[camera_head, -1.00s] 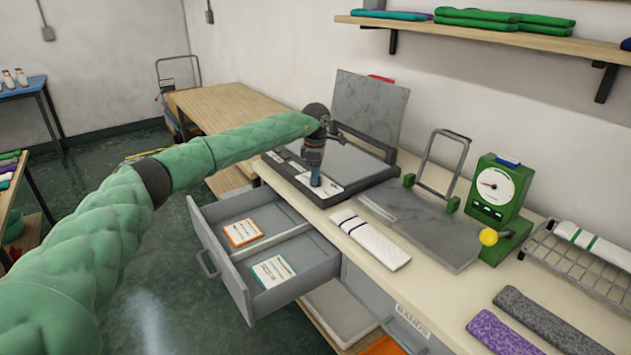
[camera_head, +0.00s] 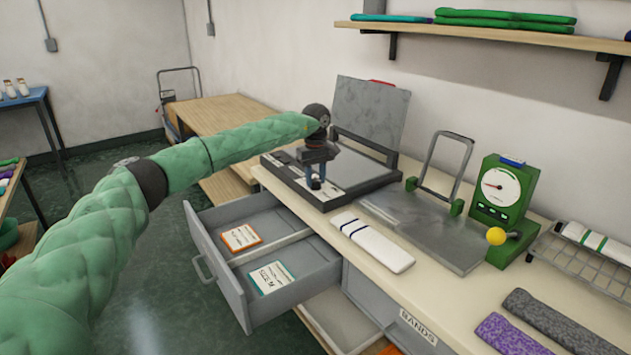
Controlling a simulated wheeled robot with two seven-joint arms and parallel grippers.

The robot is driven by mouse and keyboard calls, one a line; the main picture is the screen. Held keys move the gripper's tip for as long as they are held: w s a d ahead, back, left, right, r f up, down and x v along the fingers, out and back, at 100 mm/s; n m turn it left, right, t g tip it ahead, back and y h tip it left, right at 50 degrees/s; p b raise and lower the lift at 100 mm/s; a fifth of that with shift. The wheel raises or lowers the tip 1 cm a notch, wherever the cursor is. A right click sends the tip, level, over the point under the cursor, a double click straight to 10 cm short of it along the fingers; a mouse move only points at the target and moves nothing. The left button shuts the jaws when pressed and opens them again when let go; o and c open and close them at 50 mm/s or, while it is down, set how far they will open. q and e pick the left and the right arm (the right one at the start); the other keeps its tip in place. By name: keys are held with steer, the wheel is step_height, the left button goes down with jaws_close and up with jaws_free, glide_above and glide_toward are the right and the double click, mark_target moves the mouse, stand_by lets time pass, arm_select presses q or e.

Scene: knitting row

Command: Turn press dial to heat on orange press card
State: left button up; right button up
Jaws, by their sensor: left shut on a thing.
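The press (camera_head: 368,168) stands open on the bench, its grey lid (camera_head: 371,113) raised at the back. My left gripper (camera_head: 315,186) points down at the front strip of the press, where the dial would be. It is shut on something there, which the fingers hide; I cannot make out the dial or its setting. The orange-edged press card (camera_head: 241,237) lies in the left compartment of the open drawer (camera_head: 237,292). A teal-edged card (camera_head: 271,277) lies in the other compartment. My right gripper is not in view.
A white striped band (camera_head: 372,242) lies on the bench right of the press. Beyond it are a grey plate with a frame (camera_head: 426,226), a green gauge unit (camera_head: 503,197) with a yellow knob (camera_head: 496,236), and a wire rack (camera_head: 585,265). The open drawer juts out below my left arm.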

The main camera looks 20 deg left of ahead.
arm_select(q)
steer(key=m, duration=0.3)
steer(key=shift+r+m+b, duration=0.1)
steer(key=shift+m+b, duration=0.2)
steer(key=shift+b, duration=0.1)
steer(key=shift+r+m+b, duration=0.1)
steer(key=shift+m+b, duration=0.2)
steer(key=shift+m, duration=1.7)
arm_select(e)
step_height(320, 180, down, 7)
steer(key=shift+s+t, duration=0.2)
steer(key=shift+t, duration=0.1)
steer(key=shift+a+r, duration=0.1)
arm_select(q)
steer(key=o, duration=0.9)
steer(key=shift+o, duration=0.4)
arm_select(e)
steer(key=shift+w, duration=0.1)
